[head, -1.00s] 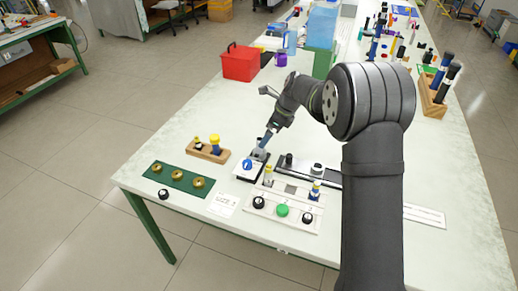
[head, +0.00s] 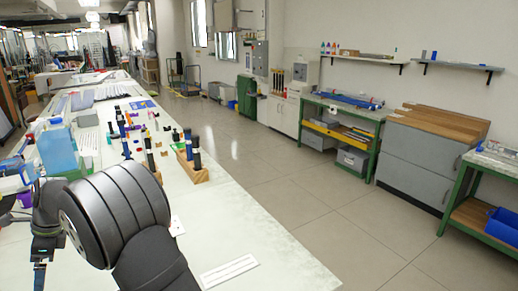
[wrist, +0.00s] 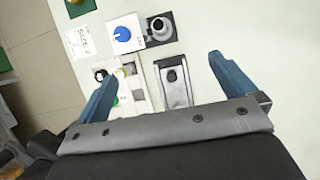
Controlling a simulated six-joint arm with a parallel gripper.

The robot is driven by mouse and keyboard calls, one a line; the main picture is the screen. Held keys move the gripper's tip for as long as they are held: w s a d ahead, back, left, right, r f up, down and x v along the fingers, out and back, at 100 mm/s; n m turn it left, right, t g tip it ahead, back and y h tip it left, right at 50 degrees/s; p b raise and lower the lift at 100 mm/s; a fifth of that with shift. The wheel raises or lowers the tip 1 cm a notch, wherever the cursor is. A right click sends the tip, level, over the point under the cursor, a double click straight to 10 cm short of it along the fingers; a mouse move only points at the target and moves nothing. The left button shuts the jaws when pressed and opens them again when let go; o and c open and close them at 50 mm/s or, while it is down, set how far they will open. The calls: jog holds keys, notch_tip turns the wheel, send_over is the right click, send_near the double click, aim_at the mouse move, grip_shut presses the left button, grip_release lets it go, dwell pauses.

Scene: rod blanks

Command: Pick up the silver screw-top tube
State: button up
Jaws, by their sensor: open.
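I cannot make out a silver screw-top tube for certain in either current view. My gripper (wrist: 161,70) is open, with its two blue fingers wide apart and nothing between them that it grips. Below and between the fingers, the wrist view shows a silver-and-black tray (wrist: 176,97) with a small dark round piece (wrist: 172,75) at its far end.
In the wrist view, a white box with a blue knob (wrist: 122,34) and a dark block with a grey ring (wrist: 160,28) lie beyond the tray. The head view shows a wooden rack (head: 200,178) of dark-topped tubes, a blue container (head: 57,150) and clear floor right of the table.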

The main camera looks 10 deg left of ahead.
jog(key=shift+c, duration=0.2)
dwell(0.3)
jog(key=c, duration=1.1)
jog(key=shift+s, duration=0.1)
